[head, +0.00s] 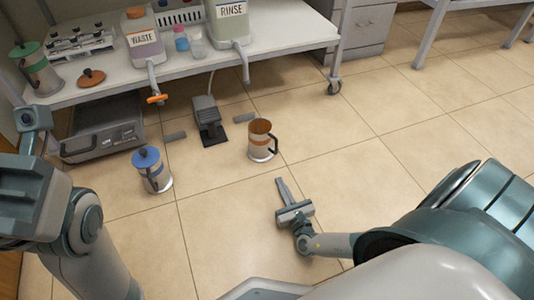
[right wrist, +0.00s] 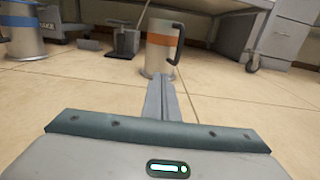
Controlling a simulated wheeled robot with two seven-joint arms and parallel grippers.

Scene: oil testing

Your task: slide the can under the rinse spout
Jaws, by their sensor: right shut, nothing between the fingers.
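An open metal can (head: 262,146) with an orange band and a dark handle stands upright on the floor. It also shows in the right wrist view (right wrist: 158,55), its handle on the right. The rinse spout (head: 245,70) hangs from the container labelled RINSE (head: 229,24), above and behind the can. My right gripper (head: 281,181) is shut and empty, low over the floor in front of the can. Its fingertips (right wrist: 159,78) point at the can's base; they look slightly apart from it in the head view. My left arm shows at the left, but its fingers do not.
A blue-banded, lidded can (head: 152,172) stands on the floor to the left. A pedal (head: 208,118) sits behind, between small grey blocks. The WASTE container (head: 143,40) stands on the bench (head: 185,60). Floor right of the can is clear.

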